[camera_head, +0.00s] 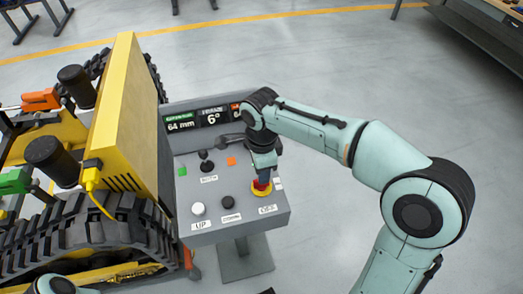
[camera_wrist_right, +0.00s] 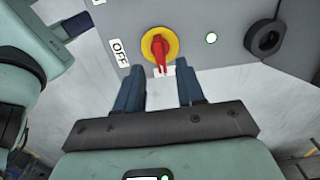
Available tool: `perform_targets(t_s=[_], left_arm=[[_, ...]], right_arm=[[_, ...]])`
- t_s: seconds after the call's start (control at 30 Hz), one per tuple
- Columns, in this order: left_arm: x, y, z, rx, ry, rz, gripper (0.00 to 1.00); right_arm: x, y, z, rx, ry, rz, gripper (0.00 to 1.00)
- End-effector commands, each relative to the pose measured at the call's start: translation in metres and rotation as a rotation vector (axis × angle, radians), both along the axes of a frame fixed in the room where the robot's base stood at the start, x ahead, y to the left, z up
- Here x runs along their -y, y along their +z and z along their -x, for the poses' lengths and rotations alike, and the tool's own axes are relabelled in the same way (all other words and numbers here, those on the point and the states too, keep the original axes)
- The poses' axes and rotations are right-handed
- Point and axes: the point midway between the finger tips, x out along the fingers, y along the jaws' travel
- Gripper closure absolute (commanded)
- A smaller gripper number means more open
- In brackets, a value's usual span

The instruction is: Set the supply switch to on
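The supply switch is a red handle on a round yellow plate (camera_head: 262,188) at the right side of the grey console. In the right wrist view, the red handle (camera_wrist_right: 161,52) has its long end pointing down the picture, toward a white label that is partly hidden and unreadable. The OFF label (camera_wrist_right: 121,53) is left of the plate. My right gripper (camera_wrist_right: 160,88) is open, with its two dark blue fingers apart and nothing between them. It is close to the switch, which shows just beyond the gap. In the head view my right gripper (camera_head: 262,175) covers part of the switch.
The grey console (camera_head: 236,220) also carries a white UP button (camera_head: 198,208), a black button (camera_head: 228,202), a small lever (camera_head: 206,165) and displays reading 64 mm and 6°. A yellow tracked carrier (camera_head: 120,110) stands close on the left. The floor right of the console is clear.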

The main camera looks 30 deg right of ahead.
Motion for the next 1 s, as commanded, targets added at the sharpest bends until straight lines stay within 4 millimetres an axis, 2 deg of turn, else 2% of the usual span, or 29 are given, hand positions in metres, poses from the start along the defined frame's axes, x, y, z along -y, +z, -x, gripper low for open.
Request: perform_targets(t_s=[0.03,0.2,0.4,1.0], left_arm=[[0.0,0.004,-0.002,0.002,0.0,0.0,0.57],[0.0,0.011,-0.005,0.006,0.0,0.0,0.57],[0.0,0.016,-0.007,0.008,0.0,0.001,0.57],[0.0,0.016,-0.007,0.008,0.0,0.001,0.57]], right_arm=[[0.0,0.016,-0.001,0.007,0.0,-0.002,0.62],[0.0,0.051,-0.001,0.005,0.0,-0.001,0.62],[0.0,0.075,0.0,0.002,0.0,0.0,0.62],[0.0,0.079,0.0,0.001,0.0,0.0,0.62]])
